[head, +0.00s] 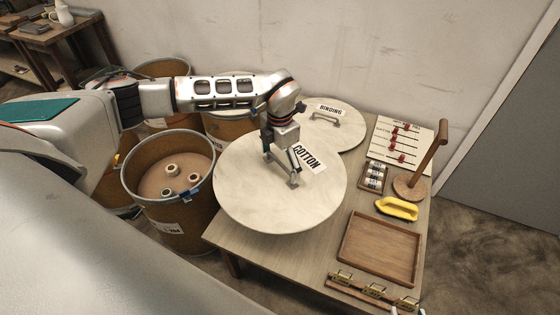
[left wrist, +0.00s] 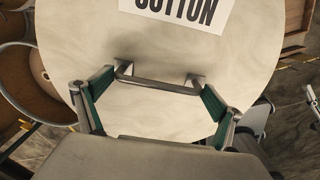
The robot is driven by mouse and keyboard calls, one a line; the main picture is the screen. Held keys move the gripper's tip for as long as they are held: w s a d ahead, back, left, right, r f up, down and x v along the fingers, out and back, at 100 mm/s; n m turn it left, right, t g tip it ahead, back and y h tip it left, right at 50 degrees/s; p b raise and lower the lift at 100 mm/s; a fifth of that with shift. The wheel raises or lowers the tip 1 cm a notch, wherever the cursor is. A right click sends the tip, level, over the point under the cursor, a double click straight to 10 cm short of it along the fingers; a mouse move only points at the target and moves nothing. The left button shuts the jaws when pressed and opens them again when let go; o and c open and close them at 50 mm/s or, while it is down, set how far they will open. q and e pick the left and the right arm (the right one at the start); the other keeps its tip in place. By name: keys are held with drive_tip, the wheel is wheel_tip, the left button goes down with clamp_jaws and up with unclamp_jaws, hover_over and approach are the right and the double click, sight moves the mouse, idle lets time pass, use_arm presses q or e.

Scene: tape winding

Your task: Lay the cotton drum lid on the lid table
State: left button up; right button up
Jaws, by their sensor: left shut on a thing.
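The cotton drum lid (head: 245,205) is a large pale disc with a COTTON label. It is over the left part of the wooden lid table (head: 300,258), looking roughly level; I cannot tell whether it touches the top. My left gripper (head: 281,168) is above its middle, shut on its bar handle. In the left wrist view, the lid (left wrist: 160,55) fills most of the picture, and the handle (left wrist: 158,84) spans between the two green-padded fingers (left wrist: 155,105).
The BINDING lid (head: 345,135) lies at the table's back, close behind the cotton lid. An open drum (head: 150,205) with three spools stands left.

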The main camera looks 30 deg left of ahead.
sight(280, 172)
use_arm(q)
wheel_tip(280, 172, down, 6)
drive_tip(key=b, duration=0.4)
drive_tip(key=shift+f, duration=0.25)
drive_tip(key=shift+f+b, duration=4.25)
drive_tip(key=shift+f, duration=3.25)
use_arm(e)
wheel_tip(280, 172, down, 9)
drive_tip(key=shift+d+n, duration=0.2)
drive_tip(key=shift+n, duration=0.1)
drive_tip(key=shift+w, duration=0.1)
use_arm(q)
drive_tip(key=o, duration=1.8)
use_arm(e)
drive_tip(key=shift+d, duration=0.1)
